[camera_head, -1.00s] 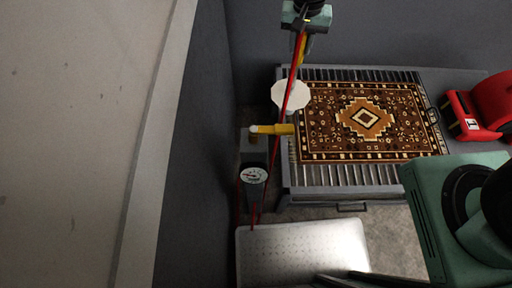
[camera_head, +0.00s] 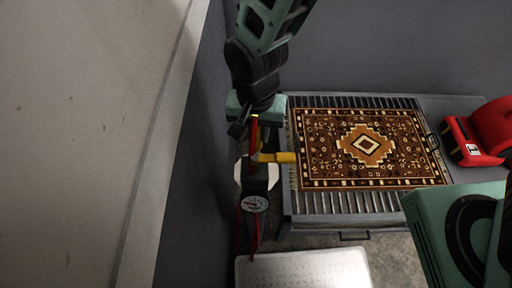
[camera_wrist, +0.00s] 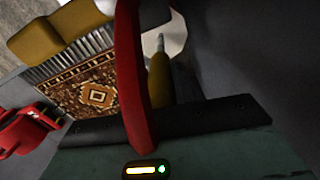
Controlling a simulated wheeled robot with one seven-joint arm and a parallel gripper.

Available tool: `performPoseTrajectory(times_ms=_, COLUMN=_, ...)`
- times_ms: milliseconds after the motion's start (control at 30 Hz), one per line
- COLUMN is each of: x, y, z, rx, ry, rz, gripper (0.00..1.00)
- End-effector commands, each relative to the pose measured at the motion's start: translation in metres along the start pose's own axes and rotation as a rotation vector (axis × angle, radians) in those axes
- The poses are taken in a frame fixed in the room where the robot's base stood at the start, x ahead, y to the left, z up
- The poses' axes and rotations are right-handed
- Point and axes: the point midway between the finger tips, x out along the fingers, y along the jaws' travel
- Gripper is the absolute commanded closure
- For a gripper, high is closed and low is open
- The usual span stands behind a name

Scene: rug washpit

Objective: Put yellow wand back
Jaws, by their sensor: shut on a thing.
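The yellow wand is in my gripper. In the wrist view the yellow wand (camera_wrist: 160,82) points away from the jaws, with a thin grey tip. In the head view my gripper (camera_head: 254,112) is over the post with the gauge (camera_head: 256,204), pointing down, and mostly hides the wand. A red hose (camera_wrist: 133,75) crosses close in front of the wrist camera. A fixed yellow fitting (camera_head: 277,157) sticks out to the right at the post's top, just below the gripper; it seems to show in the wrist view (camera_wrist: 38,38). I cannot tell whether the wand touches the post.
A white plate (camera_head: 240,171) shows at the post's sides. A patterned rug (camera_head: 330,118) lies on a slatted grey rack (camera_head: 310,203) to the right, with a red machine (camera_head: 490,130) beyond it. A grey wall (camera_head: 196,170) stands close on the left. A pale perforated panel (camera_head: 305,270) is below.

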Motion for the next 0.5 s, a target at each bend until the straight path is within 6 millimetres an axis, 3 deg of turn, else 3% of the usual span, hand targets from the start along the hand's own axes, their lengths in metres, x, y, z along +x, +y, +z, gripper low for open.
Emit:
performPoseTrajectory(times_ms=400, x=0.044, y=0.000, z=-0.001, rx=-0.001, ry=0.000, rz=0.000, gripper=1.00)
performPoseTrajectory(times_ms=500, x=0.046, y=-0.001, z=-0.001, rx=-0.001, ry=0.001, rz=-0.003, gripper=1.00)
